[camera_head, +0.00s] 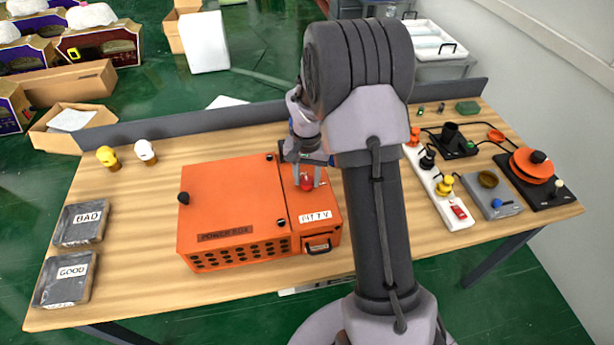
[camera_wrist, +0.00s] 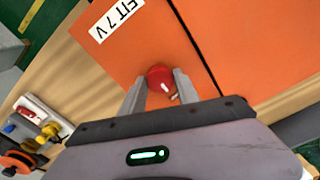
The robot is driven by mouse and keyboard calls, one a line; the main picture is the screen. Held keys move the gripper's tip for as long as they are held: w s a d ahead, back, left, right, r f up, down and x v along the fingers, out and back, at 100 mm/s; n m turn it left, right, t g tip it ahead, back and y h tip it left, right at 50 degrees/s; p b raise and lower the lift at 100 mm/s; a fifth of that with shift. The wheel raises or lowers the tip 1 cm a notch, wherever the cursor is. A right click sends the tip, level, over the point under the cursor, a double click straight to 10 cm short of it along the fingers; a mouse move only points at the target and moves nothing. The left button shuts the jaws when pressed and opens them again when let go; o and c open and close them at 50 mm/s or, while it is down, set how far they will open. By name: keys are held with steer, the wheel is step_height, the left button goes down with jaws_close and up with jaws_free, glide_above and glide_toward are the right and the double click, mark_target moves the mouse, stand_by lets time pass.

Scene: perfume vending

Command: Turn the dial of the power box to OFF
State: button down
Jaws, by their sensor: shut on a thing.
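The orange power box (camera_head: 232,205) sits on the wooden table in the head view, with a "POWER BOX" label on its front. Its red dial (camera_head: 306,184) is on the right-hand top panel, behind a white label. In the wrist view the red dial (camera_wrist: 160,78) lies between the two grey fingers of my gripper (camera_wrist: 160,92), with a small white mark on its lower right side. My gripper (camera_head: 305,172) points down from above and is shut on the dial. Any OFF marking is hidden or too small to read.
Two dark trays labelled BAD (camera_head: 82,224) and GOOD (camera_head: 66,280) lie at the left. A yellow bulb (camera_head: 107,157) and a white bulb (camera_head: 145,151) stand at the back left. A white power strip (camera_head: 439,187) and a grey device (camera_head: 488,194) are at the right.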

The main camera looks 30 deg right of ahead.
mark_target(307, 181)
stand_by(0.5)
steer(key=c, duration=0.9)
jaws_free()
step_height(307, 181, up, 18)
steer(key=p, duration=0.3)
steer(key=shift+f+p, duration=0.25)
steer(key=shift+p, duration=0.05)
